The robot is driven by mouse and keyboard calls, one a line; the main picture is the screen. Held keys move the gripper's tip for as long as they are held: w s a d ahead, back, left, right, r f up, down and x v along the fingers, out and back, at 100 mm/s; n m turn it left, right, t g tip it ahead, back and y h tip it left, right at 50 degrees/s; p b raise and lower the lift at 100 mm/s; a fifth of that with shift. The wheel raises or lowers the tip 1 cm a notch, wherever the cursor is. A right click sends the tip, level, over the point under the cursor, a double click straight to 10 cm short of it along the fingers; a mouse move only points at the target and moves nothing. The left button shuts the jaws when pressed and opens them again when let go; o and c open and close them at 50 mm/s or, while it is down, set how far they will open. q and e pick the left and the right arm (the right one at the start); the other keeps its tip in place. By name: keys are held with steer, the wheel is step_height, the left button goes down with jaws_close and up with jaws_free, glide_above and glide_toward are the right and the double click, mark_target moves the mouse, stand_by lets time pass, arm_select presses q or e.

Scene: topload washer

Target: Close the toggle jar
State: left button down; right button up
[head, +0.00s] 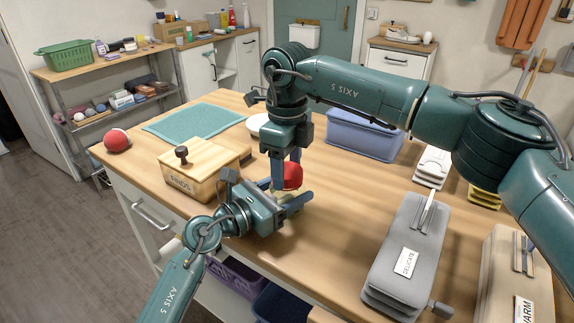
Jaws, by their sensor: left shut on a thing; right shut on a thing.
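The toggle jar is mostly hidden behind my two grippers at the middle of the table; a rounded red part (292,176), which looks like its lid, shows there. My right gripper (285,182) points straight down from above and is shut on this red part, with its fingers at its sides. My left gripper (297,205) lies low and level just in front of and below it, pointing right. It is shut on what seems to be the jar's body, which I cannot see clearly. Whether the lid sits flush on the jar cannot be told.
A wooden box (193,188) with a dark knob stands left of my grippers. A red ball (117,140), a teal mat (195,121), a white round item (256,124) and a blue bin (362,138) lie around. A grey DELICATE case (398,262) and a beige one (505,275) are at right.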

steer(key=m, duration=0.7)
steer(key=o, duration=1.1)
steer(key=shift+o, duration=0.2)
step_height(320, 180, up, 12)
arm_select(q)
steer(key=shift+c, duration=1.3)
jaws_free()
